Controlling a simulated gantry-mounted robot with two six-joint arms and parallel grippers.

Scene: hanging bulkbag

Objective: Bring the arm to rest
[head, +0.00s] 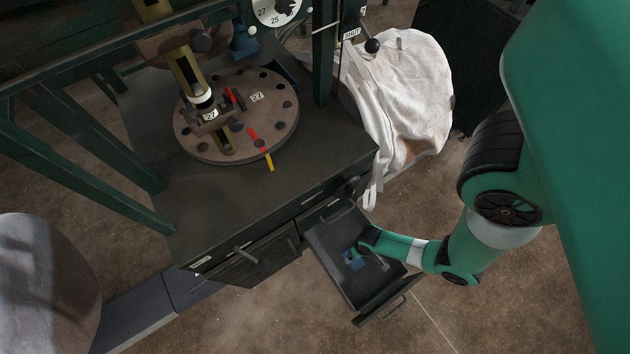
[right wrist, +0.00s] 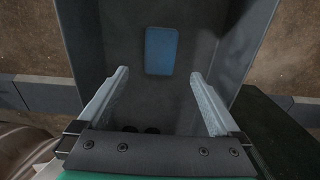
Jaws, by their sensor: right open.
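My right arm reaches down from the right in the head view. Its gripper (head: 367,261) is over the open drawer (head: 322,238). In the right wrist view the two fingers of the right gripper (right wrist: 160,88) are wide apart with nothing between them. A flat blue block (right wrist: 160,51) lies on the drawer floor beyond the fingertips; it also shows in the head view (head: 353,262), partly hidden by the gripper. My left gripper is not in view.
The drawer's front with its handle (head: 392,308) sticks out over the brown floor. A dark bench (head: 190,215) carries a round plate with holes (head: 215,142). A white bulkbag (head: 405,85) hangs behind my right arm. Green posts (head: 80,185) stand at left.

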